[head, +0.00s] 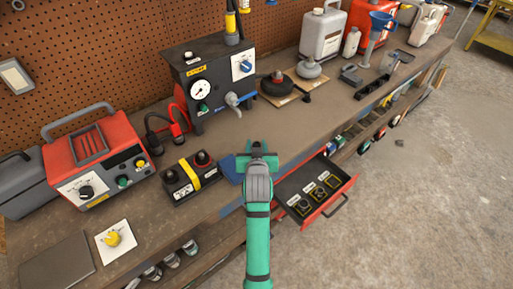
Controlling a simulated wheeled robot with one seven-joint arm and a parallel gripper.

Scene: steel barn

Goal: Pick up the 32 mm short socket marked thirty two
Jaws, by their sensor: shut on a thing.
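My gripper (257,152) is seen from behind, at the end of my green arm, over the bench front to the left of the open drawer. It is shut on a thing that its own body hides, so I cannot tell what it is. The red drawer (313,217) is pulled out from under the bench and has a dark inside. A few dark sockets (318,193) stand in it in yellow-marked places, with small pale labels beside them. The markings are too small to read, so I cannot tell which is the 32 mm short socket.
On the bench (165,220) stand a red charger (95,160), a battery (190,177) with a yellow strap, and a dark gauge unit (212,85). A blue item (231,168) lies just left of my gripper. The concrete floor (420,215) at right is clear.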

